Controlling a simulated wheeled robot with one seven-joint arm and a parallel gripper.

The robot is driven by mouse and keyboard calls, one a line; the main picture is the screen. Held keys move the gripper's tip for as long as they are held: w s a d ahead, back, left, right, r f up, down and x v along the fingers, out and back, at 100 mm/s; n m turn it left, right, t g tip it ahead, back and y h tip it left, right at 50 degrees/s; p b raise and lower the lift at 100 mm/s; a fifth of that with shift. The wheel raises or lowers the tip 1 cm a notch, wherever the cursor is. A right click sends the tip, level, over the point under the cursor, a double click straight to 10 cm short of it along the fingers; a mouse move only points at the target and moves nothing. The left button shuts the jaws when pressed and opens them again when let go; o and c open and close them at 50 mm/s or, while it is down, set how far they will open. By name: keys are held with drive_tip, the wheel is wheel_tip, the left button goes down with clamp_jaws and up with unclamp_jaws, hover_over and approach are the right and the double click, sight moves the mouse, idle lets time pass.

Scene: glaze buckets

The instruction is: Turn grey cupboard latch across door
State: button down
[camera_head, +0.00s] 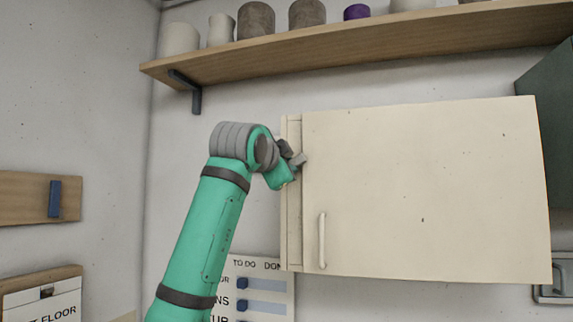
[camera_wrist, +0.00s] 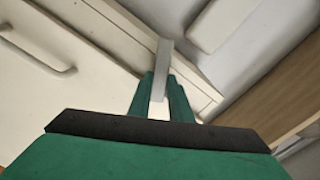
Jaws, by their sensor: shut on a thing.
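The cream cupboard door (camera_head: 420,190) is closed against its frame, with a bar handle (camera_head: 322,240) at its lower left; the handle also shows in the wrist view (camera_wrist: 40,52). The grey latch (camera_head: 299,160) is at the door's upper left edge. In the wrist view the latch (camera_wrist: 163,58) is a short grey bar lying at a slant over the frame strip beside the door. My gripper (camera_wrist: 162,84) is shut on it, one green finger on each side. In the head view my gripper (camera_head: 287,158) partly hides the latch, so its exact angle is hard to tell.
A wooden shelf (camera_head: 360,38) with several pots runs above the cupboard. A to-do board (camera_head: 262,285) hangs below at the left. A dark green box (camera_head: 548,125) is at the right.

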drive_tip(key=m, duration=0.5)
drive_tip(key=shift+f+m, duration=0.3)
idle(0.4)
drive_tip(key=c, duration=1.6)
unclamp_jaws()
drive_tip(key=shift+s, duration=0.1)
drive_tip(key=v, duration=1)
drive_tip(key=shift+s+a, duration=0.1)
drive_tip(key=shift+s, duration=0.25)
